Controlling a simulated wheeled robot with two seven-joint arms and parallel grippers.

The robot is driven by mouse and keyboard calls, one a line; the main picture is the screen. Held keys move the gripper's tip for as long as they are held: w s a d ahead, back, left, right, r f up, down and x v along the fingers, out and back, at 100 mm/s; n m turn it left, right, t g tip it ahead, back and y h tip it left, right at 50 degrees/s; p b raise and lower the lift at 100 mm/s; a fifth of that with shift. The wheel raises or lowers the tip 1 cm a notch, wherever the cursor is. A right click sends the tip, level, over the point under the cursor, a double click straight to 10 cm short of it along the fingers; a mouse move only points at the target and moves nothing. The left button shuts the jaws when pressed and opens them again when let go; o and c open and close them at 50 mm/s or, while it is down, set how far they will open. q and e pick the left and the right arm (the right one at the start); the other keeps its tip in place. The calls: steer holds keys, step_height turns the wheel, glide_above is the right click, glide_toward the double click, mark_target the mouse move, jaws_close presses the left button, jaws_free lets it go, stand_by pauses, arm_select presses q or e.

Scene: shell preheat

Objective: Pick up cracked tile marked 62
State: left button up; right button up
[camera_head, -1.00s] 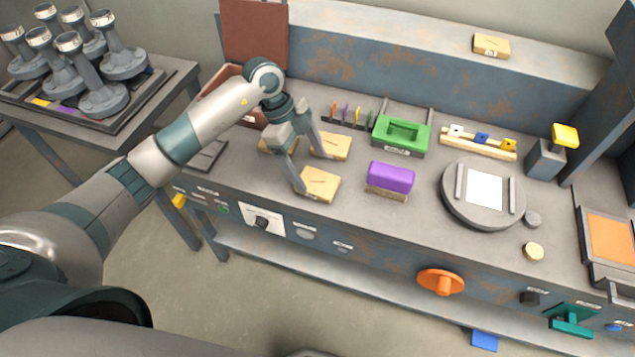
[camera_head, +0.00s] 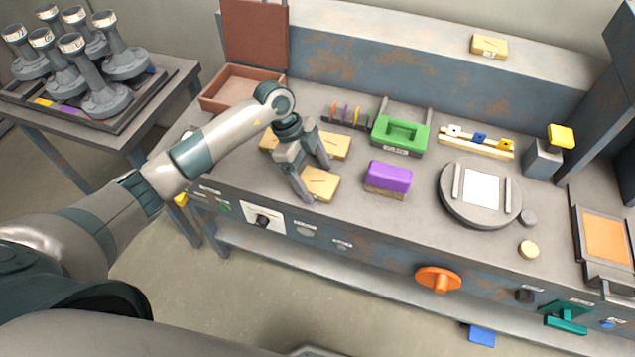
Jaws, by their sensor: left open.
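Several yellowish tiles with dark crack-like lines lie on the grey bench. A front tile (camera_head: 324,184) is partly covered by my left gripper (camera_head: 317,183), which is open with one fingertip at the tile's near left edge and the other by its far side. I cannot tell whether they touch it. Another tile (camera_head: 337,147) lies just behind, and a third tile (camera_head: 268,141) lies to the left, partly hidden by my arm. A further tile (camera_head: 489,46) lies on the back ledge. The number 62 is not readable on any of them. My right gripper is not in view.
A purple block (camera_head: 389,178) stands right of the front tile, with a green tray (camera_head: 400,133) behind it. A round plate (camera_head: 480,193) is further right. A brown open box (camera_head: 240,88) stands at the back left. Thin coloured pieces (camera_head: 346,112) stand in a rack behind the tiles.

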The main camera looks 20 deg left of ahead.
mark_target(322, 184)
arm_select(q)
steer(key=shift+f, duration=0.15)
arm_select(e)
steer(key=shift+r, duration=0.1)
arm_select(q)
steer(key=c, duration=1.4)
steer(key=shift+o, duration=0.2)
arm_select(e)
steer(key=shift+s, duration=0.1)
